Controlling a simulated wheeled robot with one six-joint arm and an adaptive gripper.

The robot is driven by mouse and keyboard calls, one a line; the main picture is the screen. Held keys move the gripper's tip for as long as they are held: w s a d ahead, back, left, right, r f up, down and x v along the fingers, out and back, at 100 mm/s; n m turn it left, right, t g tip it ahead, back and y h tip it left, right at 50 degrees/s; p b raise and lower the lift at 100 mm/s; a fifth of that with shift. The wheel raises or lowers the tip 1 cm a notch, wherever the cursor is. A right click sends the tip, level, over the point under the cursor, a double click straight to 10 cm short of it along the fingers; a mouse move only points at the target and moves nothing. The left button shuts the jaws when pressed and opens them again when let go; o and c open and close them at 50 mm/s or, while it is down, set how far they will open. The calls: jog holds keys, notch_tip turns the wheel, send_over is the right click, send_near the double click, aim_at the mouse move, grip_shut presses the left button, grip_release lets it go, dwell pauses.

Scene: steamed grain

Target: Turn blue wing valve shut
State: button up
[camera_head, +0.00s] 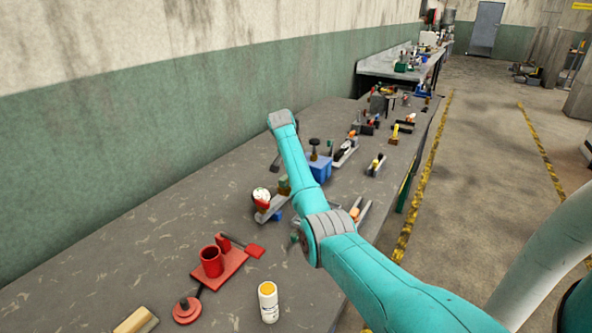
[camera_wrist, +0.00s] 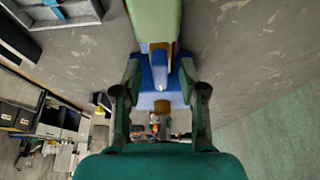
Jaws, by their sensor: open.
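In the wrist view, the blue wing valve (camera_wrist: 158,101) is in the middle, below a pale green body (camera_wrist: 154,18) with a brass-coloured part at its end. My gripper (camera_wrist: 160,80) is open, with one finger on each side of the blue valve. I cannot tell whether either finger touches it. In the head view my teal arm reaches over the bench, and its far end hides most of the gripper. I cannot pick out the valve for sure in that view.
The grey bench (camera_head: 130,245) holds a red fixture with a cup (camera_head: 212,262), a white bottle with a yellow top (camera_head: 268,302), and a blue box (camera_head: 320,166) beside my arm. Several small fixtures stand farther back. The wall runs along the left; the near-left bench is mostly clear.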

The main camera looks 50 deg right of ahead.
grip_shut()
jog(key=shift+n, duration=0.4)
jog(key=n, duration=0.1)
jog(key=n+t, duration=0.1)
jog(key=n, duration=0.1)
jog(key=shift+s+d+n+t+y, duration=0.1)
jog(key=shift+s+n+t+y, duration=0.2)
jog(key=n, duration=0.2)
jog(key=n+t+y, duration=0.1)
jog(key=n, duration=0.1)
jog(key=shift+s+d+n, duration=0.15)
jog(key=shift+n, duration=0.15)
jog(key=n, duration=0.2)
jog(key=n+t+y, duration=0.1)
jog(key=n, duration=0.1)
jog(key=shift+s+d+n+y, duration=0.1)
jog(key=shift+d+n+y, duration=0.1)
jog(key=shift+n+y, duration=0.1)
jog(key=shift+d+n+t+y, duration=0.15)
jog(key=shift+n+y, duration=0.3)
jog(key=shift+n, duration=0.65)
jog(key=shift+d+n+t+y, duration=0.15)
jog(key=shift+n+y, duration=0.3)
jog(key=shift+n, duration=0.65)
jog(key=shift+a, duration=0.1)
